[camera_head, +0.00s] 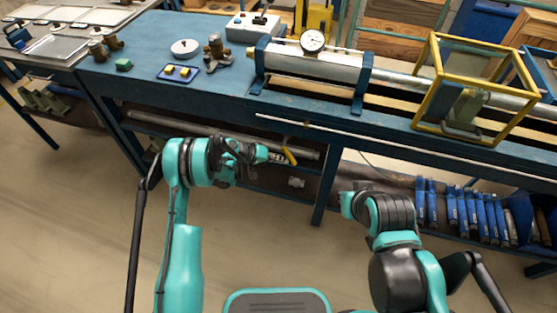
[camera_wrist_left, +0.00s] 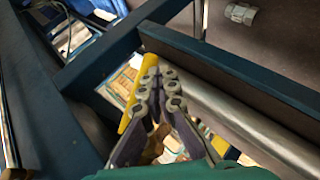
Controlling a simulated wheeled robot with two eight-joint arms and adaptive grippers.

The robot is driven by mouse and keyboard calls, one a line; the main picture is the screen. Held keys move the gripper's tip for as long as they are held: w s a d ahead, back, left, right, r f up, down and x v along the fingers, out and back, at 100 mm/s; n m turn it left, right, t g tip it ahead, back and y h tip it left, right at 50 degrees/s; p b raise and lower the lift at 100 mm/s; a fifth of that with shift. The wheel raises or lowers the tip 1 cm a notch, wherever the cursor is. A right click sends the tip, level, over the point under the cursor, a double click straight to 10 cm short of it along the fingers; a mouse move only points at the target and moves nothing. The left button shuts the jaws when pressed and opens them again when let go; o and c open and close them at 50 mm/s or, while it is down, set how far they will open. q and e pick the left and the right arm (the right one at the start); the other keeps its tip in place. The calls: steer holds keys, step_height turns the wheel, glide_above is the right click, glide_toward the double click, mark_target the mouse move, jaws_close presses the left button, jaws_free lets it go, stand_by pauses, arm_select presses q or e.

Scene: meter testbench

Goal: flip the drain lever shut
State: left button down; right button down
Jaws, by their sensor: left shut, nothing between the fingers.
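The drain lever (camera_head: 291,156) is a short yellow handle below the front edge of the blue bench, beside the lower pipe. In the left wrist view a yellow bar, apparently the lever (camera_wrist_left: 129,106), lies slanted just left of my fingers. My left gripper (camera_head: 277,157) is shut and empty, its tips close beside the lever; it also shows in the left wrist view (camera_wrist_left: 161,78). I cannot tell whether it touches the lever. The valve under the lever is mostly hidden. My right arm is at the lower right, and its fingers do not show.
The blue bench (camera_head: 222,92) carries a long metal cylinder (camera_head: 313,66) with a dial gauge (camera_head: 313,40) and a yellow frame (camera_head: 428,88). A bench leg (camera_head: 325,187) stands right of the lever. Blue tools (camera_head: 470,208) line the lower shelf. The floor at left is clear.

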mark_target(291, 160)
arm_select(q)
steer(key=shift+s+d+r, duration=0.2)
steer(key=shift+d, duration=0.35)
steer(key=shift+s+d+r, duration=0.15)
steer(key=shift+d+r, duration=0.05)
steer(key=shift+d, duration=0.3)
steer(key=shift+s+d+r, duration=0.2)
steer(key=shift+d, duration=0.35)
stand_by(0.6)
